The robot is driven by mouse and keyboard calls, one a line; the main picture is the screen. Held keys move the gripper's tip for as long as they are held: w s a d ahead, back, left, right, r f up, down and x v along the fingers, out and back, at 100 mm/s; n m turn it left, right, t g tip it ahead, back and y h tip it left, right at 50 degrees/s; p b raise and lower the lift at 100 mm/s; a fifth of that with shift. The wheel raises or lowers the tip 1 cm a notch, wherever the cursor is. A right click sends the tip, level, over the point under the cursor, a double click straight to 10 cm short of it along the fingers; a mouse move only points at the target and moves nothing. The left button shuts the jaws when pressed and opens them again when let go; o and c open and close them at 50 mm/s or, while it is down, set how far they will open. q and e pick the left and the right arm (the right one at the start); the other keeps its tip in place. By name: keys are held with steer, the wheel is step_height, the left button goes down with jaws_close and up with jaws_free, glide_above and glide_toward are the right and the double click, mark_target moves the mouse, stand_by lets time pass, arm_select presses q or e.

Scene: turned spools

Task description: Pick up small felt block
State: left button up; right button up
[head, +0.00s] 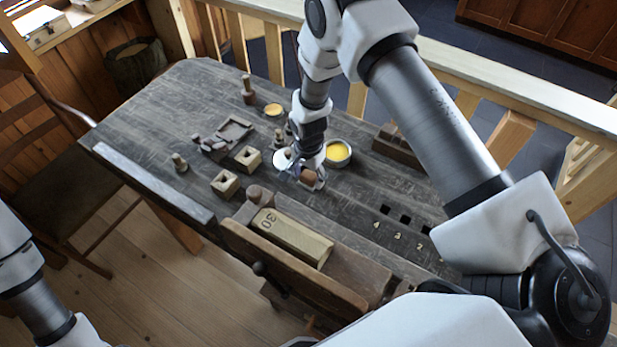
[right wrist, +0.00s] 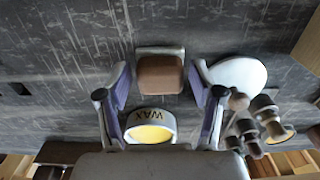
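The small felt block (head: 309,176), brown on top with a grey layer at its edge, lies on the dark workbench (head: 345,205). In the right wrist view the block (right wrist: 160,76) sits ahead, between the fingertips' lines. My right gripper (head: 306,181) is above the bench at the block, and partly hides it in the head view. In the right wrist view its gripper (right wrist: 161,92) is open, with one finger on each side of the block and a visible gap on both sides. My left arm shows at the lower left edge of the head view, but its gripper is out of frame.
A wax tin (head: 338,153) stands close beside the gripper, with a white disc (right wrist: 238,74) and turned spools (right wrist: 268,116) on the other side. Square wooden blocks (head: 225,183) and a vise with a beam marked 30 (head: 292,237) are nearer the front.

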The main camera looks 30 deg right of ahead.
mark_target(309, 175)
steer(key=c, duration=0.6)
steer(key=shift+w+r+b, duration=0.15)
steer(key=shift+r+b, duration=0.15)
steer(key=shift+r, duration=0.1)
step_height(309, 175, up, 9)
steer(key=shift+r+b, duration=0.1)
steer(key=shift+b, duration=1.1)
steer(key=shift+o, duration=1.1)
steer(key=shift+d, duration=0.1)
steer(key=shift+c, duration=1)
